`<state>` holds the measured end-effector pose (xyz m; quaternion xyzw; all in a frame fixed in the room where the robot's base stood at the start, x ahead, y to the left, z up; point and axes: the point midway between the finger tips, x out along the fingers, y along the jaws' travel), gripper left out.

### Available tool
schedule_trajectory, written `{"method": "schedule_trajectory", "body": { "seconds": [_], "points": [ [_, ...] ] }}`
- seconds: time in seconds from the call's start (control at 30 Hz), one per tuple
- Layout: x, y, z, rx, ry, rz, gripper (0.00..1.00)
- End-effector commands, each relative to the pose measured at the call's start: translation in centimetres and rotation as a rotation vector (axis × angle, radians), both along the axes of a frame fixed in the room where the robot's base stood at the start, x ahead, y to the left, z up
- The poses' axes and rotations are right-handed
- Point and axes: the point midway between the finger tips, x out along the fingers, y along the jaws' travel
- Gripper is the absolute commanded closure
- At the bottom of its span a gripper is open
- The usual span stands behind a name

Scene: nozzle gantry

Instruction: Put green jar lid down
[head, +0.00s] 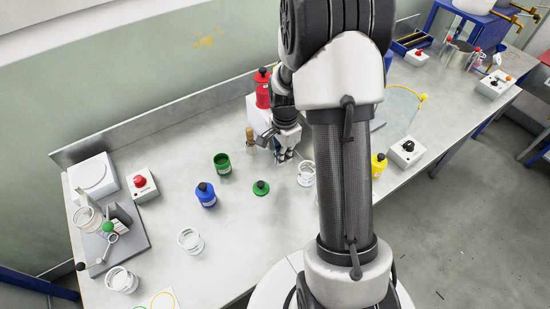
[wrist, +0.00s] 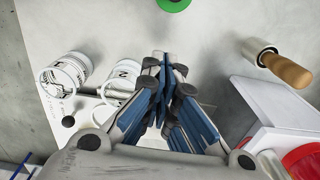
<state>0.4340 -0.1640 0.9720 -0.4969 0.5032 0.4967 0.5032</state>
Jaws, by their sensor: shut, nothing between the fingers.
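The green jar lid (head: 261,187), a flat disc with a dark knob, lies on the bench top. Its edge also shows at the top of the wrist view (wrist: 174,4). An open green jar (head: 222,164) stands to its upper left. My gripper (head: 285,157) is above the bench, up and right of the lid and apart from it. In the wrist view my gripper (wrist: 167,68) has its blue-padded fingers closed together with nothing between them.
A blue bottle (head: 205,195) stands left of the lid. A clear jar (head: 306,174) is close to my gripper, as is a wooden-handled tool (head: 250,138). A red bottle (head: 263,92) stands behind. Bench below the lid is clear.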

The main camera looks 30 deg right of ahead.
Motion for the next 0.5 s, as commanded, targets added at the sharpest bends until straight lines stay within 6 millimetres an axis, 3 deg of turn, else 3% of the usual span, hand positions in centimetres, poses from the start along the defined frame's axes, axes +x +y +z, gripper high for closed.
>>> {"method": "schedule_trajectory", "body": {
  "seconds": [0.4, 0.5],
  "points": [
    [-0.1, 0.1, -9.1, 0.002, 0.003, 0.004, 1.0],
    [0.1, 2.0, -8.5, 0.0, -0.002, 0.009, 1.0]
  ]
}}
